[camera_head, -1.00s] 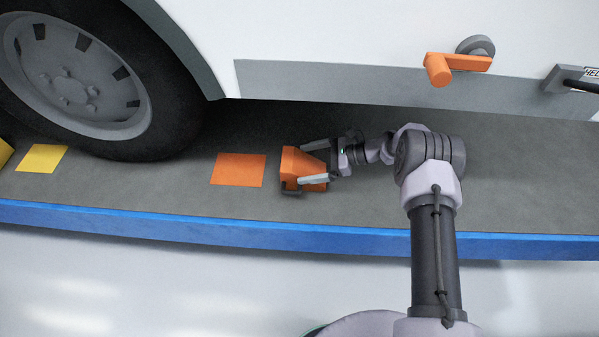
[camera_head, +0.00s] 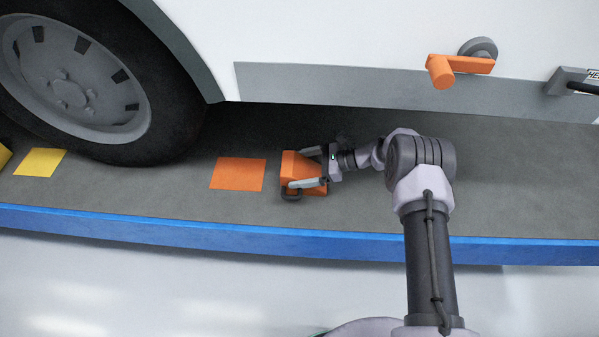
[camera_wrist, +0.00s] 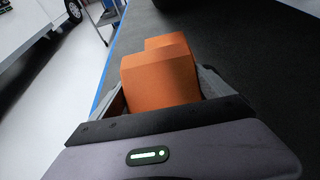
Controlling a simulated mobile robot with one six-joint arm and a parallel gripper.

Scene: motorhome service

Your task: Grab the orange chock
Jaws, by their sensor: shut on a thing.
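The orange chock (camera_head: 298,166) is on the grey platform, to the right of the orange square marking (camera_head: 238,174). In the wrist view the chock (camera_wrist: 160,76) fills the space between the fingers. I cannot tell whether it is resting on the platform or slightly raised.
The vehicle's wheel (camera_head: 95,85) stands at the left, beside a yellow square marking (camera_head: 40,162). The white vehicle body (camera_head: 350,30) overhangs the far side. A blue edge (camera_head: 180,228) bounds the platform in front. An orange handle (camera_head: 440,70) sticks out above right.

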